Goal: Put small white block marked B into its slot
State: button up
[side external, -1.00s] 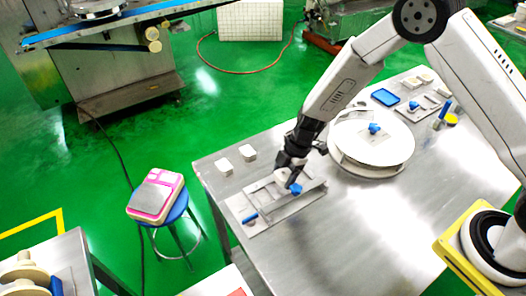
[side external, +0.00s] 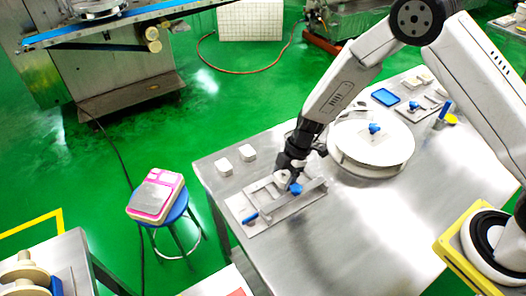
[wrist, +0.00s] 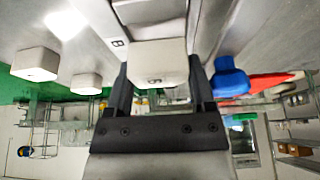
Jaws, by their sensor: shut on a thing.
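In the side view my gripper (side external: 284,176) is over the metal slotted fixture (side external: 262,216), and the block there is small and mostly hidden by the fingers. In the wrist view a plate edge marked B (wrist: 118,42) shows beside a recess (wrist: 150,12) just beyond the block. I cannot tell whether the block touches the fixture.
Two white blocks (side external: 224,166) (side external: 248,152) stand on the table left of the fixture. A blue knob (side external: 295,189) is close to the right of my gripper, and a blue piece (side external: 250,218) is at the fixture's left end. A round white turntable (side external: 365,145) stands behind right.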

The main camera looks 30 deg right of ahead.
jog(key=shift+s+f, duration=0.1)
jog(key=shift+f, duration=1.05)
dwell(1.4)
jog(key=o, duration=1.2)
jog(key=shift+s, duration=0.15)
jog(key=shift+a, duration=0.1)
jog(key=shift+w+r, duration=0.2)
jog(key=shift+r, duration=3.9)
